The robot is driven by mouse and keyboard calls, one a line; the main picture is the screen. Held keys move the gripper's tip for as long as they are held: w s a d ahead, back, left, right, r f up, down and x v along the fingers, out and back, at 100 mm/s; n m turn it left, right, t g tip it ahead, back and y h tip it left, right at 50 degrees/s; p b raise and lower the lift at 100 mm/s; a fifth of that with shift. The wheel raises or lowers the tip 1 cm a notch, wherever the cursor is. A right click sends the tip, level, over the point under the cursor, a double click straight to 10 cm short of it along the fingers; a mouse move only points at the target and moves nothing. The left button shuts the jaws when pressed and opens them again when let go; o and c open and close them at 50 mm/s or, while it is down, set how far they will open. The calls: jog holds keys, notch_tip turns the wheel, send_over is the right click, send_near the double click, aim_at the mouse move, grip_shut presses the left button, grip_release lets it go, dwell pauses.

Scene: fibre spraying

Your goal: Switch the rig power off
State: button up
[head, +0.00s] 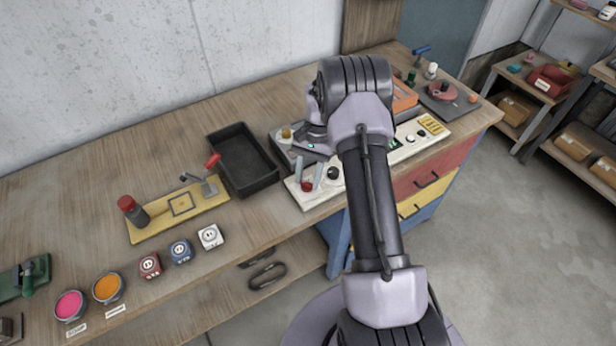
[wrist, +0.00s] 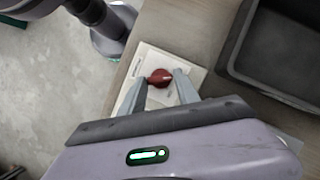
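A cream control panel (head: 408,150) lies along the bench's front edge, with a red knob (head: 307,186) at its left end and a black knob (head: 333,172) beside it. My gripper (head: 309,172) points down at the red knob, its two grey fingers spread. In the wrist view, the red knob (wrist: 160,78) sits between the fingertips of my gripper (wrist: 161,77), which are close to its sides. Whether they touch it is not clear. The panel (wrist: 185,62) shows around the knob; its printed labels are too small to read. My arm covers the middle of the panel in the head view.
A black tray (head: 226,140) stands left of the panel, and also shows at the right in the wrist view (wrist: 236,38). Left of it are a yellow plate (head: 150,232), small dice-like blocks (head: 210,237) and colour pots (head: 70,305). Open floor lies at the right.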

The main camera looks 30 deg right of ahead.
jog(key=shift+o, duration=1.4)
jog(key=p+v, duration=0.4)
jog(key=v, duration=1.3)
jog(key=shift+d+r, duration=0.2)
